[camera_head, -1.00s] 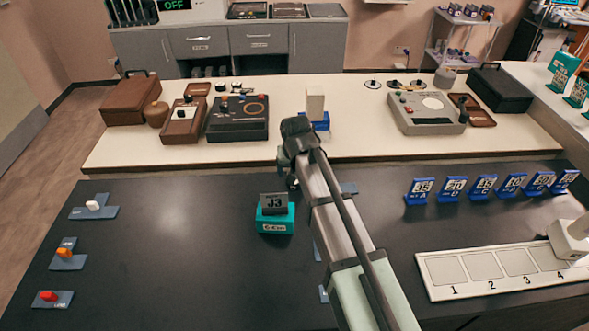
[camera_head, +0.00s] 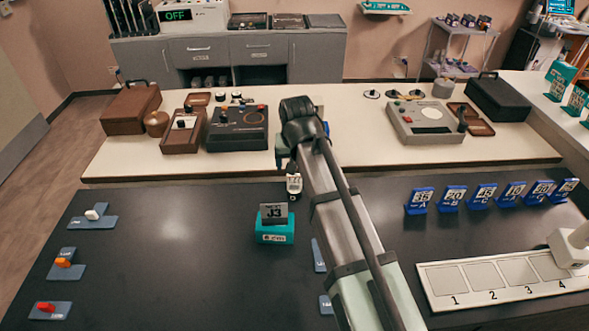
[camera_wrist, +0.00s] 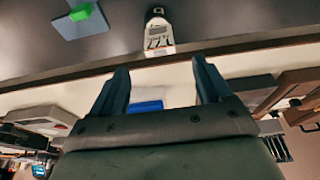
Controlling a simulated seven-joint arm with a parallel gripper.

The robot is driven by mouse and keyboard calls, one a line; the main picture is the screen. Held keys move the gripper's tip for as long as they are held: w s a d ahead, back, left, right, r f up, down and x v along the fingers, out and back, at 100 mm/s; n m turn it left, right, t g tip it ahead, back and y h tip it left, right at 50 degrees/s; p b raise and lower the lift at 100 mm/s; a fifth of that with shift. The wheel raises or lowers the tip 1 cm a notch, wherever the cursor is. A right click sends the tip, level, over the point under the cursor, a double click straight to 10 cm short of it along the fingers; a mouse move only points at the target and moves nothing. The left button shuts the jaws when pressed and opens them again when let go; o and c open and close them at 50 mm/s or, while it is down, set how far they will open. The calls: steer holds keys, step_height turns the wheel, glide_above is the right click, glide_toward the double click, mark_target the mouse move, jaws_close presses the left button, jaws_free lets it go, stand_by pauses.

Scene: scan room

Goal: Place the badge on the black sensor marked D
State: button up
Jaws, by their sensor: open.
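A small upright piece (camera_wrist: 158,36) shows in the wrist view, with a white part bearing dark print and a black end with a pale mark like a D. It also shows in the head view (camera_head: 293,182), behind a teal stand (camera_head: 275,234) holding a grey card marked J3 (camera_head: 274,213). I cannot tell for certain which piece is the badge, or whether the black end is the sensor. My gripper (camera_wrist: 158,65) is open and empty, its fingertips apart from the white and black piece.
Blue lettered number signs (camera_head: 485,196) stand in a row at right, behind a numbered white tray (camera_head: 432,283). Blue plates with coloured blocks lie at left; one with a green block (camera_wrist: 81,12) shows in the wrist view. The table's left middle is clear.

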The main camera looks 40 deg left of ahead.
steer(key=shift+v, duration=1.1)
